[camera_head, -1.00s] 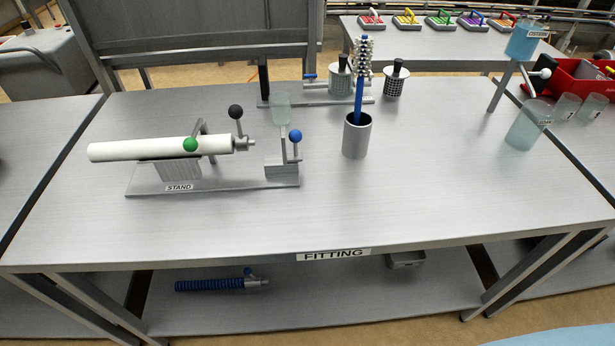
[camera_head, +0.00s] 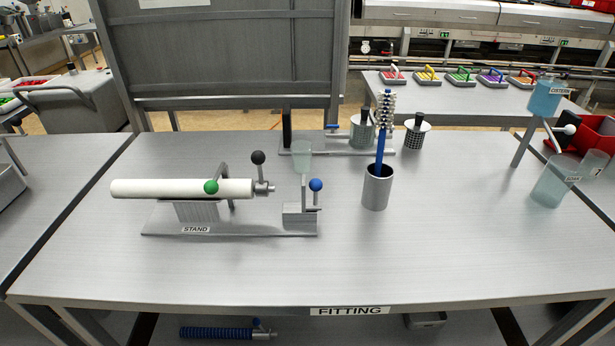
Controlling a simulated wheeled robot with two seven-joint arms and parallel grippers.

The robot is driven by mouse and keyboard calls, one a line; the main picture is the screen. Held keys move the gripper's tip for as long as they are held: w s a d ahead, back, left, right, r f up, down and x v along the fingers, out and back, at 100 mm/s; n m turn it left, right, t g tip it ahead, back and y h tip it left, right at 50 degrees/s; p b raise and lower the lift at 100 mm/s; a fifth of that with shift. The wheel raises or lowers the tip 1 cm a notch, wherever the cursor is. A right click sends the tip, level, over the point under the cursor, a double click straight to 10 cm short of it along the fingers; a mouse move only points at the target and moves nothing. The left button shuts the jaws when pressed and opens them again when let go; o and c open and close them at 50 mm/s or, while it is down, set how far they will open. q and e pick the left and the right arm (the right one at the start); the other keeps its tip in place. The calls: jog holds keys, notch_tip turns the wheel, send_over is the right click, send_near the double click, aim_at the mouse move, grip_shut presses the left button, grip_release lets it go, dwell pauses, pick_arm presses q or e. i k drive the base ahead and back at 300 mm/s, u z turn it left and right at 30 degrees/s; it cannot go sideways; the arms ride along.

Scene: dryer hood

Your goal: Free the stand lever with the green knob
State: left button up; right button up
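The stand (camera_head: 230,229) is a grey plate with a "STAND" label on the left half of the fitting table. A white cylinder (camera_head: 150,188) lies level in its cradle. The green knob (camera_head: 211,187) sits in front of the cylinder, with a grey lever arm (camera_head: 224,172) showing behind and above it. A black knob (camera_head: 258,157) stands upright on a fitting at the cylinder's right end. A blue knob (camera_head: 316,185) stands on a block at the stand's right end. Neither of my grippers is in view.
A grey cup (camera_head: 376,188) holds a blue-handled brush (camera_head: 382,130). Behind are a clear glass (camera_head: 302,156) and a perforated basket (camera_head: 415,134). The cistern (camera_head: 546,98) and soak beaker (camera_head: 553,182) stand at right. The table front (camera_head: 220,275) is clear.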

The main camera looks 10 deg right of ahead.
aim_at(210, 187)
jog(key=u, duration=0.55)
jog(key=k, duration=1.35)
jog(key=z, duration=0.05)
jog(key=i, duration=0.9)
jog(key=u, duration=0.25)
